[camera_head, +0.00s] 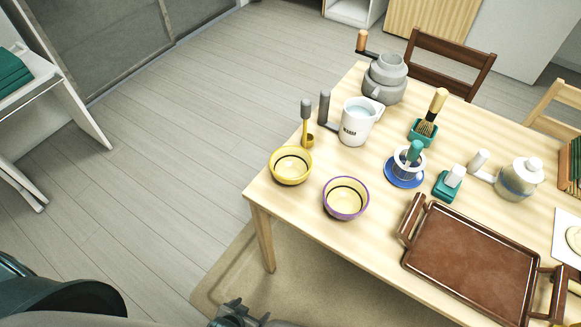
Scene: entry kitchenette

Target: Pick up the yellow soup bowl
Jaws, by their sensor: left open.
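The yellow soup bowl (291,180) stands upright near the left corner of the wooden table (280,204). It has a dark ring inside and looks empty. A second bowl (346,211) with a purple outside and yellow inside stands close to its lower right. My left gripper (242,312) is at the bottom edge of the picture, partly cut off, open. It is below the table edge in the picture, apart from both bowls. My right gripper is not in view.
A brown tray (468,262) lies to the right. The floor left of the table is clear.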

